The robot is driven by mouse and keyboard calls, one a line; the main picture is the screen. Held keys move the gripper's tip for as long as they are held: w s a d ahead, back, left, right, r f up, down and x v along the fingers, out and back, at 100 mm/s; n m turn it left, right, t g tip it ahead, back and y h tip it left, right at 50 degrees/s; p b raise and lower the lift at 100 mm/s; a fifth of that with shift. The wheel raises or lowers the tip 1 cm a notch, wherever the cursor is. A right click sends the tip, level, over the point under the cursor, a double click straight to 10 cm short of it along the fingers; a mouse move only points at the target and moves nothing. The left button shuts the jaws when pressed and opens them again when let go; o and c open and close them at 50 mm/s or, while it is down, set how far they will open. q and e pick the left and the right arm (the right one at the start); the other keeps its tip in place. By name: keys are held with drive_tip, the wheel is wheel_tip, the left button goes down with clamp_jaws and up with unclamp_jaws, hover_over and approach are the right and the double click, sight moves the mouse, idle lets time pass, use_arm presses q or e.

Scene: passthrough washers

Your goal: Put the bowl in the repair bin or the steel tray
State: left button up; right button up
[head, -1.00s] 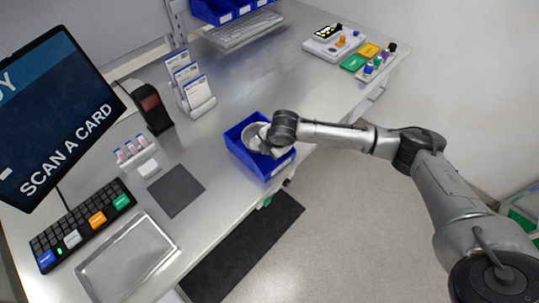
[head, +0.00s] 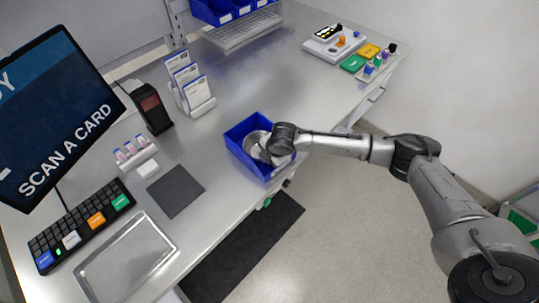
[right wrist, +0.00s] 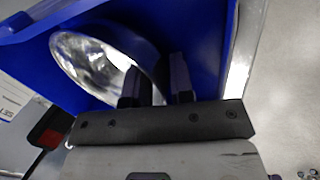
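The bowl (head: 254,141) is a round, shiny metal bowl inside the blue bin (head: 239,131) at the table's front edge. In the right wrist view the bowl (right wrist: 88,62) sits within the blue walls, its near rim between my fingers. My right gripper (right wrist: 157,82) reaches into the bin. Its fingers stand apart, one inside the bowl and one outside, with blue showing between the rim and the outer finger. In the head view my wrist hides the fingers and part of the bowl. The steel tray (head: 88,268) is empty at lower left. My left gripper is not in view.
A dark square mat (head: 176,191) lies between the bin and the keypad (head: 80,225). A card holder (head: 192,88) and a card reader (head: 151,108) stand behind. The tabletop right of the bin is clear up to the coloured blocks and white device (head: 334,42).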

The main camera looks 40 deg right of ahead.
drive_tip(key=shift+o, duration=0.9)
drive_tip(key=shift+r, duration=0.15)
drive_tip(key=p+v, duration=0.1)
drive_tip(key=v, duration=1.1)
